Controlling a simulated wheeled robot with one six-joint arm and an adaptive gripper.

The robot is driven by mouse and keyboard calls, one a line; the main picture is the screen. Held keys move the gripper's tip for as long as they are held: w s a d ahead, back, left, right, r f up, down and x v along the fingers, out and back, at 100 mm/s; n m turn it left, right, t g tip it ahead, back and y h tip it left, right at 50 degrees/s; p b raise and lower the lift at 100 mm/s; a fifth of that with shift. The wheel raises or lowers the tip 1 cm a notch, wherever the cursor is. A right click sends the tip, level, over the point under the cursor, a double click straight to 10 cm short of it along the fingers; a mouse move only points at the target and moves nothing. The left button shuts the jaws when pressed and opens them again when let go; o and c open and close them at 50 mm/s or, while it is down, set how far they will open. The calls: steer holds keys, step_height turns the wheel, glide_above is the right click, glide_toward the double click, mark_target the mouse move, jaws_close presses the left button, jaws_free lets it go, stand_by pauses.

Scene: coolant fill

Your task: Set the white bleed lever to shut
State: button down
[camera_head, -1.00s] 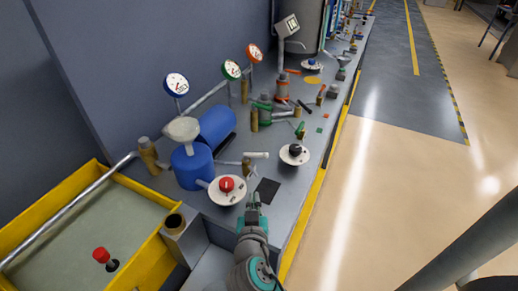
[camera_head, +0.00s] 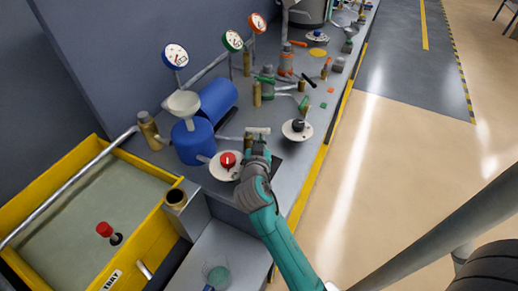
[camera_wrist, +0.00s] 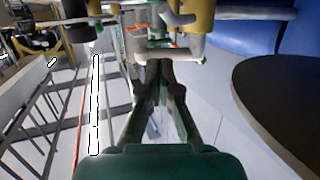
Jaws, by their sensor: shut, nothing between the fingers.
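The white bleed lever (camera_head: 259,130) is a short white bar on a small brass valve (camera_head: 248,139), beside the blue pump (camera_head: 194,143). In the head view it points to the right. My gripper (camera_head: 257,146) is right at the lever, on its near side, with its fingers shut and empty. In the wrist view a white bar, apparently the lever (camera_wrist: 171,50), lies across just ahead of the shut fingertips (camera_wrist: 160,72). I cannot tell whether they touch. My gripper hides part of the valve in the head view.
A red knob on a white disc (camera_head: 228,160) is close to the left of my gripper. A black knob on a white disc (camera_head: 297,127) stands to the right. A yellow-rimmed tray (camera_head: 170,228) is at the left. Valves and gauges (camera_head: 233,41) crowd the bench behind.

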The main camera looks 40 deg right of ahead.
mark_target(266, 130)
steer(key=shift+x, duration=0.9)
steer(key=shift+d+n+t+y, duration=0.45)
steer(key=shift+n+t+y, duration=0.35)
steer(key=shift+w+d+n+t+y, duration=0.3)
steer(key=shift+w+d+n+y, duration=0.15)
steer(key=shift+d, duration=0.35)
steer(key=shift+w+d+n+t+y, duration=0.35)
steer(key=shift+w+d+y, duration=0.15)
steer(key=shift+d, duration=0.3)
steer(key=shift+x, duration=1.05)
steer(key=shift+w+r, duration=0.15)
steer(key=shift+w, duration=0.05)
steer(key=shift+s, duration=0.1)
